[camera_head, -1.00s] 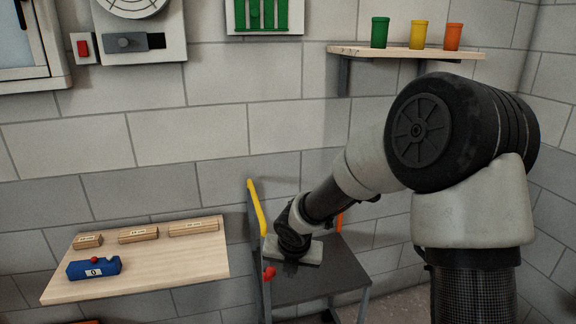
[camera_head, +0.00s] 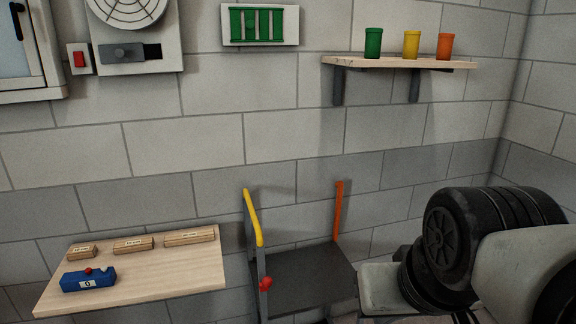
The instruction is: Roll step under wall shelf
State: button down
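The rolling step (camera_head: 295,277) stands against the wall with a dark grey top. It has a yellow rail (camera_head: 253,217) on its left, an orange post (camera_head: 339,211) at its back right and a red knob (camera_head: 266,284) at its front left. The wall shelf (camera_head: 400,63) is higher up and to the right of the step. It holds a green, a yellow and an orange cup. My arm comes in from the lower right, and its end is right of the step. The fingers of my gripper do not show.
A wooden board (camera_head: 190,267) at lower left carries several labelled wooden blocks (camera_head: 134,245) and a blue block (camera_head: 88,280) with a red knob. Wall fixtures, including a green-barred panel (camera_head: 259,25), hang above. The right wall closes off the corner.

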aim_at(317, 276)
jog(key=i+j, duration=0.2)
jog(key=i, duration=0.3)
jog(key=i+j+u, duration=0.15)
jog(key=i, duration=0.3)
